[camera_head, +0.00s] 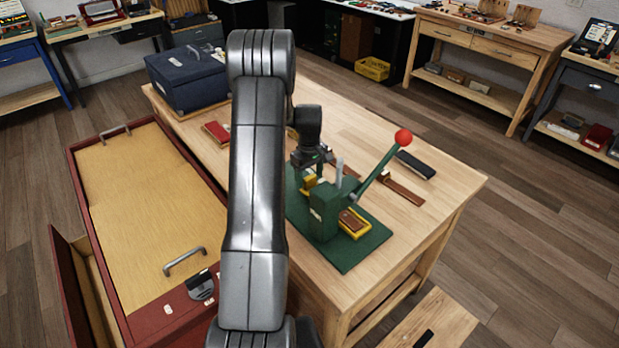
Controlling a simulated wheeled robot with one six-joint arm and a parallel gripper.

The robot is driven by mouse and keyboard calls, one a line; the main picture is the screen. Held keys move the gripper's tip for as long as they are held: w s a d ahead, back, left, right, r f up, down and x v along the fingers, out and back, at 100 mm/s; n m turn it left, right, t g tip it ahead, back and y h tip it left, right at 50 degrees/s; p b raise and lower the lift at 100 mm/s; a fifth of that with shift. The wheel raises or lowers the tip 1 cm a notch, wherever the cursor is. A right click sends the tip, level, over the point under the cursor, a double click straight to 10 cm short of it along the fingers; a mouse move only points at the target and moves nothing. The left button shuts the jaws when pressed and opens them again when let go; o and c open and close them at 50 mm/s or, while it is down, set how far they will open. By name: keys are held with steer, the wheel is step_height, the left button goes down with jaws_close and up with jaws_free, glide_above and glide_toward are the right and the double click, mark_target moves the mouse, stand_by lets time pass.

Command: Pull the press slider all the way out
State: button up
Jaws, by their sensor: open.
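The green press (322,212) stands on a green base plate (345,262) on the wooden workbench. Its lever (376,170) slants up to the right and ends in a red ball (403,136). A yellow tray-like slider (355,228) with a brown piece on it sits at the press's front right. A second yellow part (308,183) shows at the back left of the press. My gripper (315,160) is open, above and behind the press near that part. Its fingertips are small and partly mixed with the press, so contact cannot be told.
A dark blue case (188,78) stands at the bench's back left. A black case (415,165) and brown strip (404,191) lie right of the press. A large red-edged box (140,215) stands left of the bench. The bench's right side is mostly clear.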

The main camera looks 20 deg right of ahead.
steer(key=shift+f, duration=1.05)
steer(key=c, duration=1.4)
steer(key=w+a, duration=0.1)
steer(key=w, duration=0.2)
steer(key=w+a+b, duration=0.1)
steer(key=w, duration=0.3)
steer(key=w+a+b, duration=0.1)
steer(key=w, duration=0.2)
steer(key=shift+w+a, duration=0.35)
steer(key=shift+w, duration=0.05)
steer(key=shift+r, duration=0.15)
steer(key=o, duration=1.1)
steer(key=shift+w, duration=0.1)
steer(key=o, duration=0.3)
steer(key=shift+a, duration=0.1)
